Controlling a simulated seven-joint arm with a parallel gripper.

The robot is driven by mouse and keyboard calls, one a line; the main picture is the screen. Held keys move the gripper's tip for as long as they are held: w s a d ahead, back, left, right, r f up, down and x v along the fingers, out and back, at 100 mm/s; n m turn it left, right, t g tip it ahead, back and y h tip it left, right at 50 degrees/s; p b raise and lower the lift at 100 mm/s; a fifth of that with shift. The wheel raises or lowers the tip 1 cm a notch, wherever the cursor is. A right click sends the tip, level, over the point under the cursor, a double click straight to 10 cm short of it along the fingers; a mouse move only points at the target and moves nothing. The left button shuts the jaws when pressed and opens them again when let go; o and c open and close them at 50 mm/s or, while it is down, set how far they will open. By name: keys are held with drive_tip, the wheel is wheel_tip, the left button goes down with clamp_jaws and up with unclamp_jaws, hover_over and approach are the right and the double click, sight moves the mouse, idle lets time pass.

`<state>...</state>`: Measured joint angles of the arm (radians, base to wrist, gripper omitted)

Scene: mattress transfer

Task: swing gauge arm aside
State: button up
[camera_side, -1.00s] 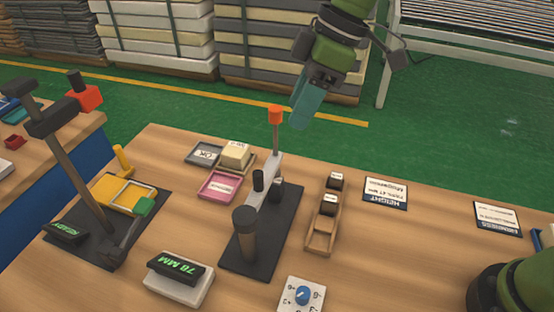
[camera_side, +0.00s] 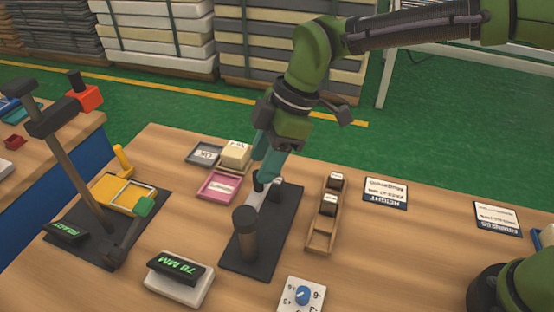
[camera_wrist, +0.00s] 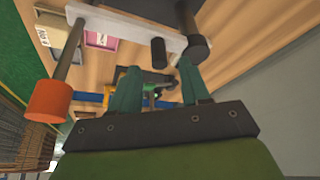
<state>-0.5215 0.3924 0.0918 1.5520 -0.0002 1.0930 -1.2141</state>
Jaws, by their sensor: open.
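The gauge arm is a light grey bar (camera_side: 262,198) reaching from a dark post (camera_side: 247,232) on a black base plate (camera_side: 287,222). In the wrist view the bar (camera_wrist: 118,22) crosses the top, with a rod and orange knob (camera_wrist: 48,102) at its left end. A short black peg (camera_wrist: 158,52) stands out from the bar. My gripper (camera_side: 266,178) is over the bar's far part and hides the orange knob in the side view. In the wrist view my open fingers (camera_wrist: 156,76) are spread on either side of the peg's line; whether they touch it I cannot tell.
A wooden tray (camera_side: 320,240) with black blocks is right of the plate. A pink tray (camera_side: 219,186) and a cream block (camera_side: 235,154) lie left. A display reading 78 MM (camera_side: 178,280) and a blue dial (camera_side: 302,295) are in front. A yellow frame (camera_side: 125,190) stands farther left.

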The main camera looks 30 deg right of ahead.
drive_tip(key=shift+x, duration=1.95)
clamp_jaws()
